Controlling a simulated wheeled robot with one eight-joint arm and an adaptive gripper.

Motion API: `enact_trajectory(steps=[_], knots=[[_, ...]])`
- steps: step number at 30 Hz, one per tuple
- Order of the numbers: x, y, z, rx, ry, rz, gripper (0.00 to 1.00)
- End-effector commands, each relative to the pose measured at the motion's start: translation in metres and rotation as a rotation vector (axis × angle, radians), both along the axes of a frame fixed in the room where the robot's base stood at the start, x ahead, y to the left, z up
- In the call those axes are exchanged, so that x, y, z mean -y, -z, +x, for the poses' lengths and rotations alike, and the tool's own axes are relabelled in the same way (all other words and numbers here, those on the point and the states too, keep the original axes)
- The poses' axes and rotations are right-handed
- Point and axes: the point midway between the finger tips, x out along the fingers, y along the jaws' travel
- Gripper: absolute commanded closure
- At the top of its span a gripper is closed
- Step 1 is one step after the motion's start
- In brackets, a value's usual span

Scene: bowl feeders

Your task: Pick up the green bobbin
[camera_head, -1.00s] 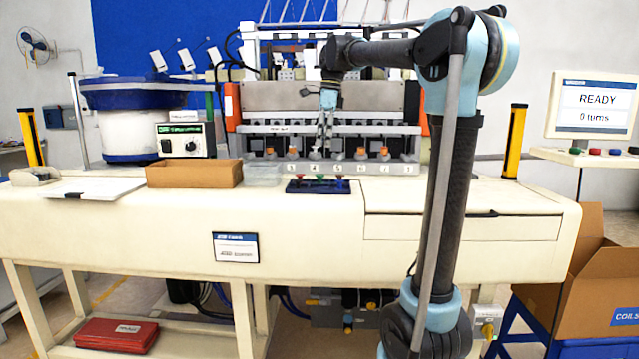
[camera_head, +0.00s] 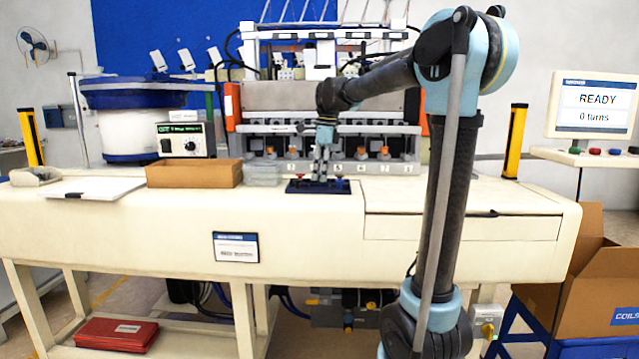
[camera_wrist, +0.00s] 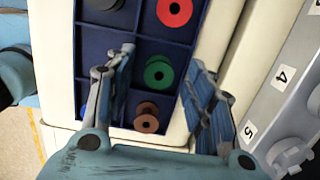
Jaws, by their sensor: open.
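The green bobbin (camera_wrist: 158,72) lies in a compartment of the dark blue tray (camera_wrist: 120,45) in the wrist view, with its round flange and centre hole facing up. My gripper (camera_wrist: 163,65) is open, with one finger on each side of the green bobbin; I cannot tell whether either finger touches it. In the head view my gripper (camera_head: 320,178) is low over the blue tray (camera_head: 342,187) on the bench, and hides the green bobbin there.
A red bobbin (camera_wrist: 174,11) and a copper-brown bobbin (camera_wrist: 147,118) sit in neighbouring compartments, and a dark grey one (camera_wrist: 103,4) is at the top. The numbered machine rail (camera_wrist: 272,90) runs close to the right finger. A cardboard box (camera_head: 194,174) stands left of the tray.

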Motion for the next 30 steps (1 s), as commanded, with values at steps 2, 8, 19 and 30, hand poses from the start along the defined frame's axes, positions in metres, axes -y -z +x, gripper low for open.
enact_trajectory(steps=[2,8,19,30], knots=[[0.0,0.002,0.0,0.0,0.0,0.0,0.51],[0.0,0.002,0.0,0.0,0.0,0.0,0.55],[-0.001,0.002,0.0,0.0,-0.002,0.0,0.92],[-0.001,-0.022,-0.001,0.0,-0.001,0.0,0.92]])
